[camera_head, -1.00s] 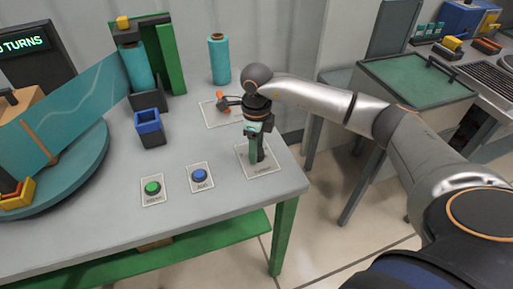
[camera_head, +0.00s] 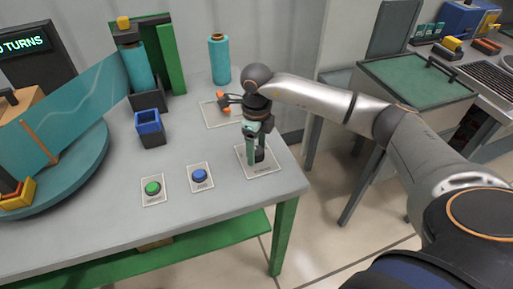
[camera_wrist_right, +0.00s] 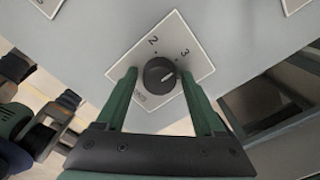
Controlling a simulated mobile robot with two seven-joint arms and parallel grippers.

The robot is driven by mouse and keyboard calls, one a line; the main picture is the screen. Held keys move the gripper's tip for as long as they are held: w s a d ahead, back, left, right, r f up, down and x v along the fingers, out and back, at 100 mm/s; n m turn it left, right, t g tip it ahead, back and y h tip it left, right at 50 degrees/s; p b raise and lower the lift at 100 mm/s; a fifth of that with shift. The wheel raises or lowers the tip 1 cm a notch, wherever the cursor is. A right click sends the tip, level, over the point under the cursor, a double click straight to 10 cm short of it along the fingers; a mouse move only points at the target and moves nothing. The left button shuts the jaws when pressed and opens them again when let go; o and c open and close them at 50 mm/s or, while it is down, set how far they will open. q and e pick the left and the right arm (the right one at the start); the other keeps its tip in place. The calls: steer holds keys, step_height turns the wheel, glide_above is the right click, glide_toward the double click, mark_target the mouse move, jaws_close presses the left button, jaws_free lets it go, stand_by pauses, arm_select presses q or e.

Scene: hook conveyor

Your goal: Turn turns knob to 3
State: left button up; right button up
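The turns knob (camera_wrist_right: 160,75) is a round black dial on a white plate (camera_wrist_right: 187,37) marked 2 and 3. A small light mark on the knob points to the right and slightly up in the right wrist view. The knob also shows in the head view (camera_head: 259,155), near the table's right corner. My right gripper (camera_wrist_right: 159,73) points down over the plate, one green finger on each side of the knob. My left gripper is not in view.
A green button (camera_head: 152,188) and a blue button (camera_head: 200,176) sit on plates left of the knob. A teal spool (camera_head: 219,60) stands behind, near an orange-handled lever (camera_head: 224,101). A dark display (camera_head: 26,46) reading TURNS stands at left.

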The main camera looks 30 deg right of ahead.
mark_target(257, 150)
steer(key=shift+o, duration=0.8)
step_height(257, 150, up, 12)
steer(key=shift+r+b, duration=0.25)
steer(key=shift+b, duration=0.05)
